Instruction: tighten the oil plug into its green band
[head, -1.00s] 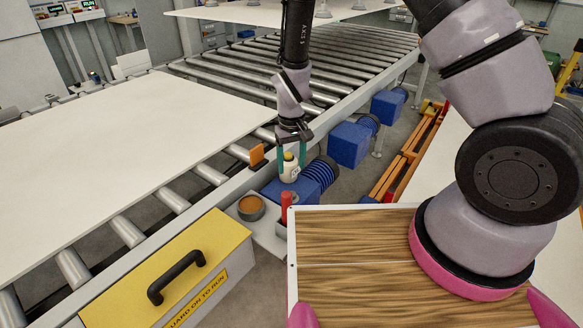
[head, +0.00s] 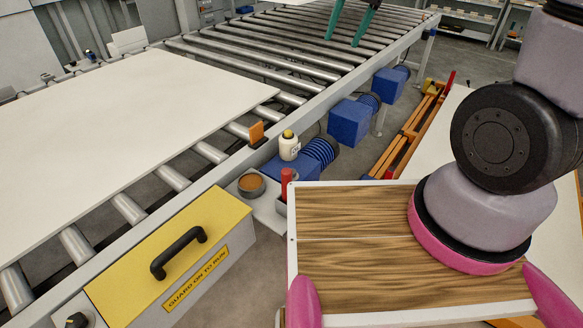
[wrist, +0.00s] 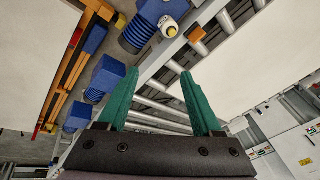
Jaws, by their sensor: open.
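The white oil pot with its yellow plug (head: 288,134) on top stands upright on the blue gearbox (head: 292,168) beside the conveyor. It also shows in the wrist view as a white pot (wrist: 168,27) with a yellow tip. The green band and any plug mark are too small to make out. My gripper (head: 342,42) has green fingers and is above the rollers, up and to the right of the pot, apart from it. In the wrist view the gripper (wrist: 160,73) is open with nothing between its fingers.
A white panel (head: 130,130) lies on the rollers. An orange block (head: 256,132) sits on the rail near the pot. A brown-filled cup (head: 251,184) and a red cylinder (head: 286,180) stand close in front. A yellow guard box (head: 165,240) with a black handle is nearer.

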